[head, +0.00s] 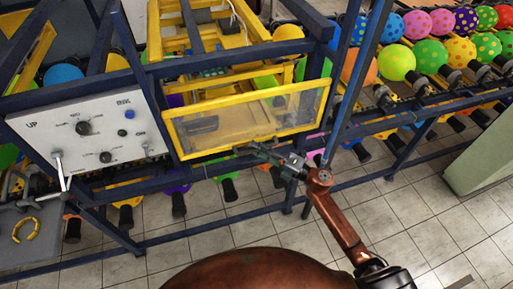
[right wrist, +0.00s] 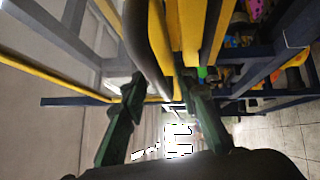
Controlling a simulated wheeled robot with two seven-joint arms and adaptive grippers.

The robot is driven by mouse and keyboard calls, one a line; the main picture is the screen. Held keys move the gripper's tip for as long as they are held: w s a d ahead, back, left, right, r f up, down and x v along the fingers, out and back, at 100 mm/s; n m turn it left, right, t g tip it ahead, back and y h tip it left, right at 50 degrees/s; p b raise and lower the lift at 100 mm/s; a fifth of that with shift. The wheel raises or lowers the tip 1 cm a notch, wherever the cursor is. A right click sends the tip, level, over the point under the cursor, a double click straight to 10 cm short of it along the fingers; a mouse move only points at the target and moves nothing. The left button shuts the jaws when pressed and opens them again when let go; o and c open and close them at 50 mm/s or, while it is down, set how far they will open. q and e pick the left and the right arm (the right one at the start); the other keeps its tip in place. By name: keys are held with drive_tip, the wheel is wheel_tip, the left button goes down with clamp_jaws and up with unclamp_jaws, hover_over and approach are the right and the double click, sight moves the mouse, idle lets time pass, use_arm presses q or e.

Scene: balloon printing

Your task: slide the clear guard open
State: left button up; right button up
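The clear guard (head: 245,118) is a see-through pane in a yellow frame on the front of the blue machine, right of the control panel. My right gripper (head: 258,151) is at the guard's lower edge, near its middle. In the right wrist view, the fingers of my right gripper (right wrist: 165,118) are spread apart. A dark grey curved bar (right wrist: 143,40) and yellow frame parts (right wrist: 160,38) show beyond and between them. I cannot tell whether the fingers touch the bar. My left gripper is not in view.
A white control panel (head: 88,128) with knobs and levers stands left of the guard. A dark blue upright post (head: 350,85) rises just right of the guard. Rows of dotted balloons (head: 396,62) line the right. A tiled floor (head: 410,215) is open in front.

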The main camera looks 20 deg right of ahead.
drive_tip(key=shift+w+a, duration=0.1)
drive_tip(key=shift+c, duration=0.5)
clamp_jaws()
